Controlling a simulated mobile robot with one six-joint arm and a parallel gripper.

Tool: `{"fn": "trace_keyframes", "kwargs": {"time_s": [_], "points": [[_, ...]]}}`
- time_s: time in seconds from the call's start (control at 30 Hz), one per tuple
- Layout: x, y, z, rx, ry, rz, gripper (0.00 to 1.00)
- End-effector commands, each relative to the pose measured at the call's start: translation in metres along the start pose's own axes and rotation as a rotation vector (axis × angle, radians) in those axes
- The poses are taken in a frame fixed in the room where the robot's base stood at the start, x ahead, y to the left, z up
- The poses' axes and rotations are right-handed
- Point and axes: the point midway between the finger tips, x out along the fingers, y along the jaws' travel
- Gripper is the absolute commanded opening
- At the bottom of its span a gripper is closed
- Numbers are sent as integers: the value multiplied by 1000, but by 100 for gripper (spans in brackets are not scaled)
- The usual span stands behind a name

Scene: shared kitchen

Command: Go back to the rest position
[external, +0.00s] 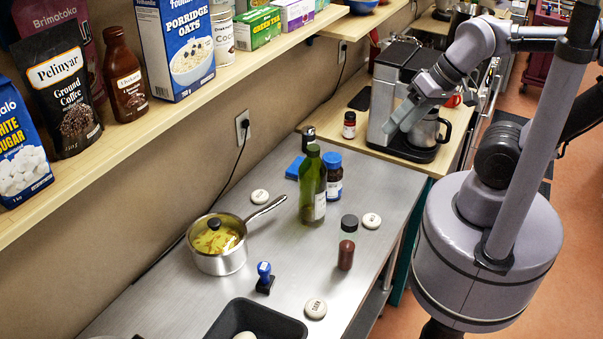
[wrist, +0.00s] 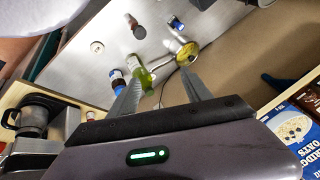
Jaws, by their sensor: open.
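My gripper (external: 401,120) is raised in front of the coffee machine (external: 400,75) in the external view. In the wrist view my gripper (wrist: 159,80) shows two fingers spread apart with nothing held between them. The green bottle (wrist: 141,78) and the lidded pot (wrist: 187,52) appear beyond the fingers, well away from them.
The steel counter (external: 185,300) holds the pot (external: 217,246), green bottle (external: 312,188), a dark-capped jar (external: 347,243), a blue stamp (external: 264,277) and a black tray (external: 250,312). A loaded shelf (external: 140,125) runs along the wall. Open floor (external: 565,230) lies at right.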

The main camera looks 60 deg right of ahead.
Motion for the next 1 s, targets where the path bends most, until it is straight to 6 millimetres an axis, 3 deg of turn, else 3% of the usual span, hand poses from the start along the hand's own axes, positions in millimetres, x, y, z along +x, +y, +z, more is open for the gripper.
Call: {"fn": "trace_keyframes", "kwargs": {"time_s": [0.2, 0.33, 0.47, 0.7, 0.77, 0.83, 1.0], "points": [[3, 1, 0, -3, -1, 1, 57], [28, 11, 12, -4, -1, 1, 57], [84, 33, 38, -4, -1, 1, 57], [215, 85, 98, -5, -2, 2, 57], [234, 93, 107, -5, -2, 2, 57], [243, 96, 111, -5, -2, 2, 57], [234, 92, 107, -5, -1, 1, 57]]}}
